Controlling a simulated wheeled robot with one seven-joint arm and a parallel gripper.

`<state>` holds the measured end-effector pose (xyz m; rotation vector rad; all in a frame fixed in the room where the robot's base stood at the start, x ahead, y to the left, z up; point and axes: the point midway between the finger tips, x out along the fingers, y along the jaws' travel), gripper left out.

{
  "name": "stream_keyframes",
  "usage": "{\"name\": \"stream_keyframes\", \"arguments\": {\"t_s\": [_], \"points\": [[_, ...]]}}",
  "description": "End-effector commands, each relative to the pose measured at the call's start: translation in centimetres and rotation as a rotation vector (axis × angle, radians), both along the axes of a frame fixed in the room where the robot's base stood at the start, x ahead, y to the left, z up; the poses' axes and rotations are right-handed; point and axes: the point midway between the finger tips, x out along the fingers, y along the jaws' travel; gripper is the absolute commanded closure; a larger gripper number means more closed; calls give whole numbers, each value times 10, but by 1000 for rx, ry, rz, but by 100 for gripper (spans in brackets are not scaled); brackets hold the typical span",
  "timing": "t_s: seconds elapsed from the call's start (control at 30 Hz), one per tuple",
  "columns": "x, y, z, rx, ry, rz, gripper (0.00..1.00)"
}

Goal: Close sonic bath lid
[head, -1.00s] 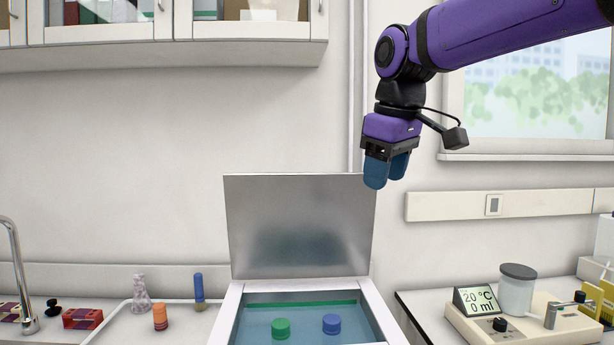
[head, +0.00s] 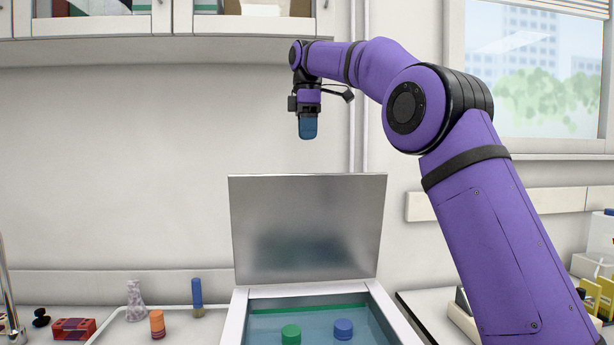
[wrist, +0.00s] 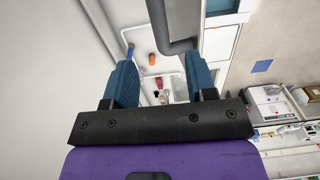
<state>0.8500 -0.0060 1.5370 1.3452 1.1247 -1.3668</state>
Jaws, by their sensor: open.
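The sonic bath (head: 236,318) stands on the counter at the bottom middle of the head view. Its grey metal lid (head: 305,228) stands upright, open, at the back of the bath. A green-capped item (head: 291,334) and a blue-capped item (head: 343,329) sit in the bath's water. My gripper (head: 307,135) hangs above the lid's top edge, fingers pointing down, apart from the lid. In the wrist view the two blue fingers (wrist: 163,85) are spread with nothing held between them.
Wall cabinets (head: 170,25) hang above. My arm covers part of the right counter. Wall space left of the gripper is free.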

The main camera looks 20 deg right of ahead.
Motion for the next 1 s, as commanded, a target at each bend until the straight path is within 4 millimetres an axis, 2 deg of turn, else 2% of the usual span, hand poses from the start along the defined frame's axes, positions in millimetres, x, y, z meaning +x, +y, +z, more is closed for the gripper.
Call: {"name": "stream_keyframes", "arguments": {"t_s": [0.27, 0.7, 0.8, 1.0], "points": [[2, 1, -15, 0, 5, 13, 49], [0, 1, -83, 1, 4, 12, 49], [0, 1, -95, 1, 4, 12, 49], [0, 1, -107, 1, 3, 12, 49]]}}
